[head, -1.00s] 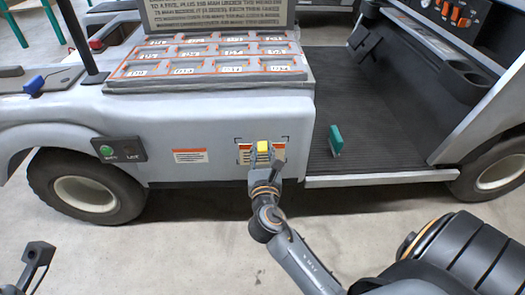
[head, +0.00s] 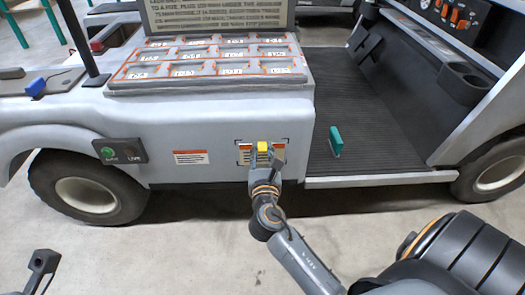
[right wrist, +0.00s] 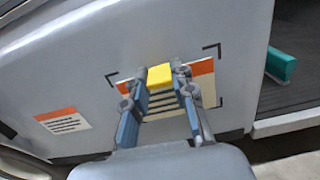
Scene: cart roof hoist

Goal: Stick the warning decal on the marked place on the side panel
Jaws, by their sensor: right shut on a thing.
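The warning decal (right wrist: 207,88) has an orange top band and dark lines on white. It lies at the side panel (right wrist: 150,35), within black corner marks (right wrist: 210,50), and looks slightly tilted to them. It also shows in the head view (head: 244,156). A yellow block (right wrist: 160,75) stands out from its upper middle. My right gripper (head: 264,152) is shut on this block, its fingers to either side. The fingers hide part of the decal. I cannot tell whether the decal's whole back touches the panel. My left gripper (head: 40,262) is at the lower left, away from the cart.
A teal block (head: 336,140) stands on the dark footwell floor (head: 365,115). A tray of labelled compartments (head: 206,82) sits above the panel.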

